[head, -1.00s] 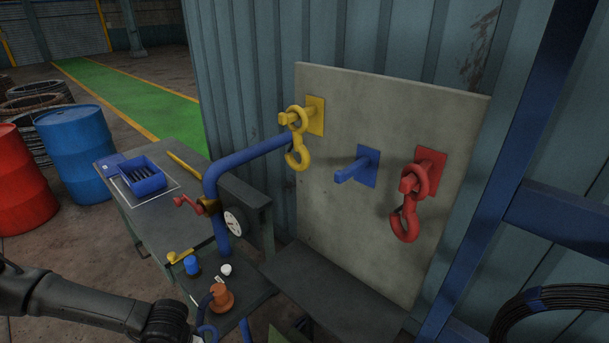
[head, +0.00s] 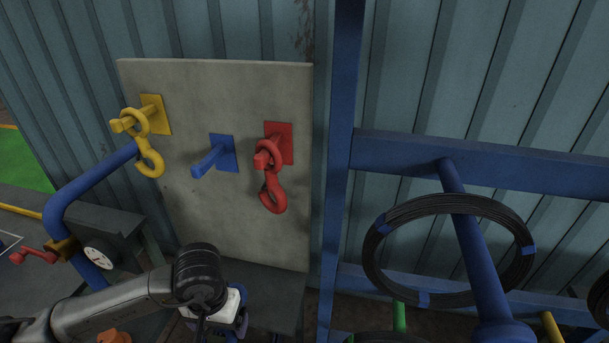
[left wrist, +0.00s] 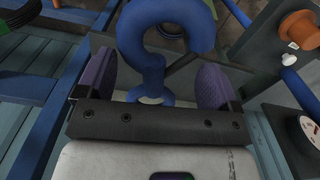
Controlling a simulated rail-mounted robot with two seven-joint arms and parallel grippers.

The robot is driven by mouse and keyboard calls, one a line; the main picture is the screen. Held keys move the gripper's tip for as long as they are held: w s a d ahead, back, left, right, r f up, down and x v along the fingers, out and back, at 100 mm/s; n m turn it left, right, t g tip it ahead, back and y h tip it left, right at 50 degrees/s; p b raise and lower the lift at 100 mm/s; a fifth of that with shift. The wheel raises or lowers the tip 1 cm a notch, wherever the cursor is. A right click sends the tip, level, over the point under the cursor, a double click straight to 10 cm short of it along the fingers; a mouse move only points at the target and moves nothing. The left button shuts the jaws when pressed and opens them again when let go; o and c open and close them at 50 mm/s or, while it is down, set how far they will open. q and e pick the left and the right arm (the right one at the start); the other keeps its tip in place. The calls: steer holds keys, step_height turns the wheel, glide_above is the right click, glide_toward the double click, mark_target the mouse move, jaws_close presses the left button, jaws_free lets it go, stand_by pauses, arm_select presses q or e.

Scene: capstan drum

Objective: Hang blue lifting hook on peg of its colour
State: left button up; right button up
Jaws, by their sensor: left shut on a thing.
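The blue lifting hook (left wrist: 152,72) is between the purple finger pads of my left gripper (left wrist: 155,84) in the left wrist view, and the gripper is shut on it. In the head view my left gripper (head: 238,318) is low, below the board and mostly hidden by its own wrist; the hook cannot be made out clearly there. The blue peg (head: 207,161) sticks out of the pale board (head: 215,90) and is bare. My right gripper is not in view.
A yellow hook (head: 150,162) hangs on the yellow peg to the left, and a red hook (head: 272,193) on the red peg to the right. A blue bent pipe (head: 92,182) stands left of the board. A blue rack (head: 343,200) with a black coil (head: 375,270) stands right.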

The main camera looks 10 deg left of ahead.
arm_select(q)
steer(key=s+r+p, duration=0.3)
steer(key=r+p, duration=1)
steer(key=r, duration=0.1)
steer(key=s+d+r+p, duration=0.1)
steer(key=s+r+p, duration=0.2)
steer(key=r+p, duration=1)
steer(key=shift+s+d+r, duration=0.15)
steer(key=shift+s+r, duration=0.05)
steer(key=shift+r, duration=0.8)
